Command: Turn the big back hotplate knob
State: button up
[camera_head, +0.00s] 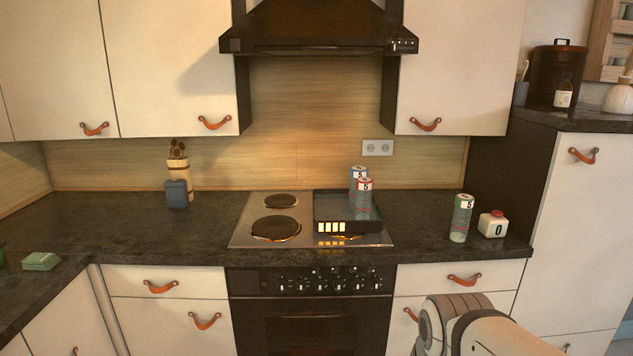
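The stove (240,236) has a black oven front with a row of several small knobs (320,286) on its control panel (255,282). Their markings are too small to read, so I cannot tell which knob is the big back hotplate's. On the left of the hob are a smaller back hotplate (281,201) and a larger front hotplate (275,228). A front right hotplate (362,238) shows partly, with an orange glow. My arm enters at lower right; my gripper is not visible.
Leather drawer pulls (464,280) flank the oven. The range hood (318,30) hangs above.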

aim_at(356, 284)
jog(key=z, duration=0.05)
jog(key=i, duration=0.95)
jog(key=z, duration=2.05)
jog(key=k, duration=1.45)
jog(key=u, duration=1.9)
jog(key=i, duration=0.55)
jog(key=u, duration=0.05)
